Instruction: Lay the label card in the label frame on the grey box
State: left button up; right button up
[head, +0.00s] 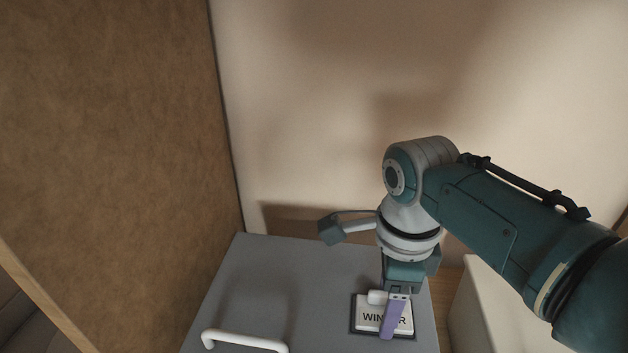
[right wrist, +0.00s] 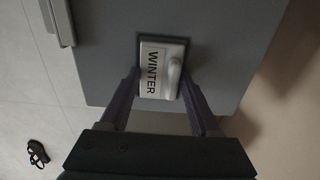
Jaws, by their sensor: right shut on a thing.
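The label card (head: 372,317) is white, reads WINTER and has a pale raised grip on it. It also shows in the right wrist view (right wrist: 150,72). My right gripper (right wrist: 159,90) is shut on the card, one finger on each side; one purple finger covers part of the lettering in the head view. The dark label frame (head: 354,328) lies on top of the grey box (head: 270,275), and its rim shows around the card. The card is over the frame's opening; whether it touches the bottom I cannot tell. My left gripper is not in view.
A white handle (head: 245,342) sits on the box's near left part. A brown panel (head: 110,130) rises at the left and a beige wall (head: 320,110) behind. A cream block (head: 490,315) stands right of the box. A dark sandal (right wrist: 38,153) lies on the floor.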

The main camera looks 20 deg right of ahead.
jog(key=o, duration=1.3)
notch_tip(320, 180, up, 11)
jog(key=p, duration=0.9)
jog(key=s+a+r+n+t, duration=0.1)
jog(key=s+r+n, duration=0.2)
jog(key=s+n, duration=0.2)
jog(key=s+a+r+n+t, duration=0.1)
jog(key=s+r+n, duration=0.2)
jog(key=n, duration=0.9)
jog(key=s+a+r+n+t, duration=0.1)
jog(key=s+r+n, duration=0.2)
jog(key=s+n, duration=0.5)
jog(key=shift+a+n+t+p, duration=0.1)
jog(key=shift+n+t+p, duration=0.2)
jog(key=shift+n, duration=0.3)
